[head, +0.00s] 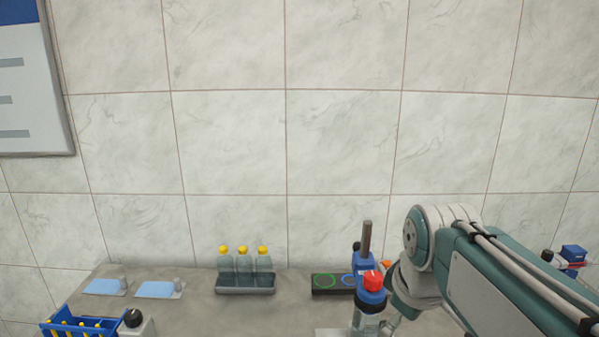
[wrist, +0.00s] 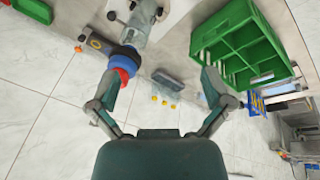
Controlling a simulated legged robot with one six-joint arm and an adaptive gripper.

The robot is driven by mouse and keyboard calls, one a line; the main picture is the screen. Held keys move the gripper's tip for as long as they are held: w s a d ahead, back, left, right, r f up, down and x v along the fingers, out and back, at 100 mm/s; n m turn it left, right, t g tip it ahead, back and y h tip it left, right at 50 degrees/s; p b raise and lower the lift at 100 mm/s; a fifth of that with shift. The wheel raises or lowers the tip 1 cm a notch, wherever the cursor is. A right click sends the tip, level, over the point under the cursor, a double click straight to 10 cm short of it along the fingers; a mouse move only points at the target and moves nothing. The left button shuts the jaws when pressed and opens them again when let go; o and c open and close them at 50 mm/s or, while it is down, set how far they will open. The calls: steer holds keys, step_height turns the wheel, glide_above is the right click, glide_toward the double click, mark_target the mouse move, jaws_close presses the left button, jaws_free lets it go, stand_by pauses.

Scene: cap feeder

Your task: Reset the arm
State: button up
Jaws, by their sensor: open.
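My arm (head: 490,270) reaches in from the right edge of the head view, bent at a pale grey joint above the right part of the bench. My gripper (wrist: 160,78) is open in the wrist view, its two fingers spread wide with nothing between them. In the head view the gripper is not clearly visible. A blue device with a red top (head: 372,282) stands just left of the arm. In the wrist view the red and blue device (wrist: 123,64) appears by the left finger; I cannot tell whether they touch.
A grey tray (head: 245,290) holds three yellow-capped bottles (head: 244,264). A dark panel with coloured rings (head: 328,281) lies right of it. A blue rack (head: 85,323) and light-blue pads (head: 155,290) are at left. A green crate (wrist: 232,42) shows in the wrist view.

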steer(key=s+f+m+t, duration=0.2)
steer(key=s+f+m, duration=0.4)
steer(key=s+m, duration=0.2)
steer(key=shift+s+f, duration=0.15)
steer(key=shift+s, duration=0.95)
